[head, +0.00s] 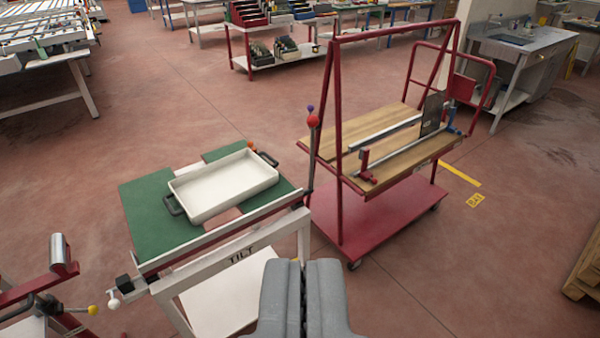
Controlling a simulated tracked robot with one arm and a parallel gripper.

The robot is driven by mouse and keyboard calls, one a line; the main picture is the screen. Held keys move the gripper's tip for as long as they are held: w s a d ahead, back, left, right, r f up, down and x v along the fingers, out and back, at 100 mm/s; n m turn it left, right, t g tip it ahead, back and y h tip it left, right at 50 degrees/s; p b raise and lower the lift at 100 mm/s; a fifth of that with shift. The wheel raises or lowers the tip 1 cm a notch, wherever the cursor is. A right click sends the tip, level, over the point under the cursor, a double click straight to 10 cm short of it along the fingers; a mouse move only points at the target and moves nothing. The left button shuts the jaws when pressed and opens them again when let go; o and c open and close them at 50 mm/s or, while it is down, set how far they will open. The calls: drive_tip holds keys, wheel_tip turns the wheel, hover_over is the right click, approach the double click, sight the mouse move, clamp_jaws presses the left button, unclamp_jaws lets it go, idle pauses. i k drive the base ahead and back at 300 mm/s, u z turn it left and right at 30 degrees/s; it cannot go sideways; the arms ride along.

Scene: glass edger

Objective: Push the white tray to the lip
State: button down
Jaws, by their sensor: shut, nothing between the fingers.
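The white tray (190,212) is shallow and rectangular, with dark handles at its two ends. It lies on a table with a green top (146,218), set at an angle to the table's edges. A pale metal lip (222,239) runs along the table's near edge. A strip of green top and a reddish patch show between the tray and the lip, so the tray appears apart from most of it. My gripper (303,265) is shut and empty at the bottom centre. It is in front of and to the right of the tray, and not touching it.
A lever with a red ball (312,121) stands at the table's right corner. A red wheeled cart (395,210) with wooden boards stands to the right. A red frame with a roller (62,252) is at lower left. Open red floor lies behind the table and at lower right.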

sight(204, 192)
drive_tip(key=i, duration=1.45)
drive_tip(key=u, duration=0.7)
drive_tip(key=i, duration=0.4)
drive_tip(key=u, duration=0.35)
drive_tip(key=k, duration=0.9)
drive_tip(key=u, duration=0.15)
drive_tip(key=i, duration=0.9)
drive_tip(key=z, duration=0.05)
